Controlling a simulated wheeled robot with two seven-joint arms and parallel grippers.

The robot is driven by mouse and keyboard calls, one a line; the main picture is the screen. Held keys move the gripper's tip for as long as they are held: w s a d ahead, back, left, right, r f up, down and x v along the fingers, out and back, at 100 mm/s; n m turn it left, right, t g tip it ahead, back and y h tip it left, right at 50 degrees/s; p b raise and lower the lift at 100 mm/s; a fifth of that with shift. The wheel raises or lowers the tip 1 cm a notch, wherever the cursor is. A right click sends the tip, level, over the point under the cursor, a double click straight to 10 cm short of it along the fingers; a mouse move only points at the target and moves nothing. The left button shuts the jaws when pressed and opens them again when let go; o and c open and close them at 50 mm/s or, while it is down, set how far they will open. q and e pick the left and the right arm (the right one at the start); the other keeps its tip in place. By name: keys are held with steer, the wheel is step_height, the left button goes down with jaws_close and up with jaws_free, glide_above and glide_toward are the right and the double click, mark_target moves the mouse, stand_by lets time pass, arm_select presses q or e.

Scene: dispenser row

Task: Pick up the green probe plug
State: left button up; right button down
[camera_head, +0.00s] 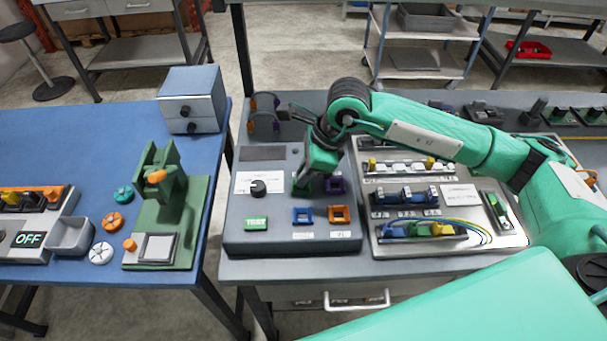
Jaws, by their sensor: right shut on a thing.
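My right gripper (308,182) reaches down from the right onto the sloped grey test box. It is shut at a green piece (299,184) in the box's upper row, which I take for the green probe plug. The gripper and wrist hide most of it, so I cannot tell whether it is seated or lifted. A purple socket (337,185) is just right of the gripper. Blue (302,215) and orange (339,214) sockets sit in the row in front. My left gripper is not in view.
The grey test box (285,246) carries a black knob (258,187) and a green TEST label (256,223). A wiring panel (400,249) stands close on the right, under my right arm. A blue table (110,270) with a green press (165,200) lies left, across a gap.

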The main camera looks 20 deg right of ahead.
arm_select(q)
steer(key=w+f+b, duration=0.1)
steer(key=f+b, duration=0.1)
steer(key=b, duration=0.1)
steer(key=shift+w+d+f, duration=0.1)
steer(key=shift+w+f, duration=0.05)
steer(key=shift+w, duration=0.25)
arm_select(e)
step_height(320, 180, up, 20)
steer(key=shift+f, duration=0.2)
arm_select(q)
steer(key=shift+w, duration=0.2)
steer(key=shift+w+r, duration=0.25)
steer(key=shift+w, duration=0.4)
arm_select(e)
steer(key=shift+r, duration=0.5)
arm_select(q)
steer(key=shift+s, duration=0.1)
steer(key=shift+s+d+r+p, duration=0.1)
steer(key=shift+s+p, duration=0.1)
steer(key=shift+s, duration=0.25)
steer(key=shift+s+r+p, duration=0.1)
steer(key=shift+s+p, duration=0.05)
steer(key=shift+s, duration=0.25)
arm_select(e)
steer(key=shift+r, duration=0.5)
